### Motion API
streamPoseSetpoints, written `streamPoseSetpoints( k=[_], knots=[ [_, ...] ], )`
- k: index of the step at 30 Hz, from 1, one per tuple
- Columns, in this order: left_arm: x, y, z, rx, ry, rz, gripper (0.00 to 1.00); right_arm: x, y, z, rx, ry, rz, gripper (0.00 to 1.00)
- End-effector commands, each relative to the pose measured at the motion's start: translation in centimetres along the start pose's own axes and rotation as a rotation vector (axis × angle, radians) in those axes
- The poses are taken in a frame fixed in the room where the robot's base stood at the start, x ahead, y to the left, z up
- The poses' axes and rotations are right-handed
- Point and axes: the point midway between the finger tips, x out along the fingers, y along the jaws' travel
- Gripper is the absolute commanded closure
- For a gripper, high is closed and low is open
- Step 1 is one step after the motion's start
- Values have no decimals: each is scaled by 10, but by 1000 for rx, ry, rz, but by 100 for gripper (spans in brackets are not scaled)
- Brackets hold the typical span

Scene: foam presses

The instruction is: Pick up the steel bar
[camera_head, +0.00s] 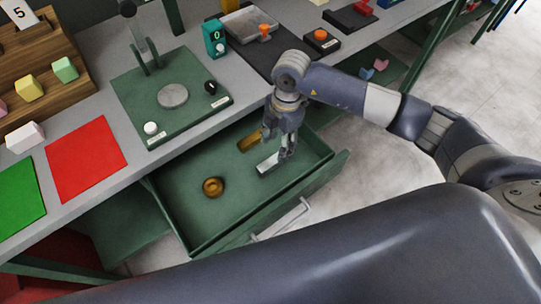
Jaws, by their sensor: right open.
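The steel bar (267,163) is a short, shiny grey block lying in an open green drawer (185,222), toward its right side. My right gripper (284,154) points down into the drawer. Its fingers are open, with the tips just right of the bar and partly overlapping its right end. I cannot tell whether they touch it or stand around it. My left gripper is out of view.
A brass block (246,142) lies behind the steel bar, and a brass ring (212,187) sits to the left in the drawer. The press (172,96) stands on the workbench above, beside a red mat (86,158) and a green mat (20,196).

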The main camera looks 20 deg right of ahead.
Motion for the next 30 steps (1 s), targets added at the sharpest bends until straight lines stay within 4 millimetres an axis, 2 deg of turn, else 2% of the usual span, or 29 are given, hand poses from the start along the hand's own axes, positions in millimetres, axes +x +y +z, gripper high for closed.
streamPoseSetpoints(
  k=[3,6,9,13,18,22,27,28,30],
  knots=[
    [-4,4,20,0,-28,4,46,18,0,-1,2,1,-2,52],
    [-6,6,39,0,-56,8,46,26,0,-1,0,1,1,52],
    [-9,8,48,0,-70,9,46,32,0,-1,0,0,0,52],
    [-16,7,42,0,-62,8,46,49,0,-6,1,1,-2,52],
    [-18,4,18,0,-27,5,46,73,1,-6,1,0,0,52],
    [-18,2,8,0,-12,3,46,80,1,-6,1,0,3,52],
    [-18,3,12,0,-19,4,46,80,1,-6,0,0,3,52],
    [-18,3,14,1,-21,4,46,80,1,-6,0,0,3,54],
    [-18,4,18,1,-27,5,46,80,1,-6,1,0,3,70]
  ],
)
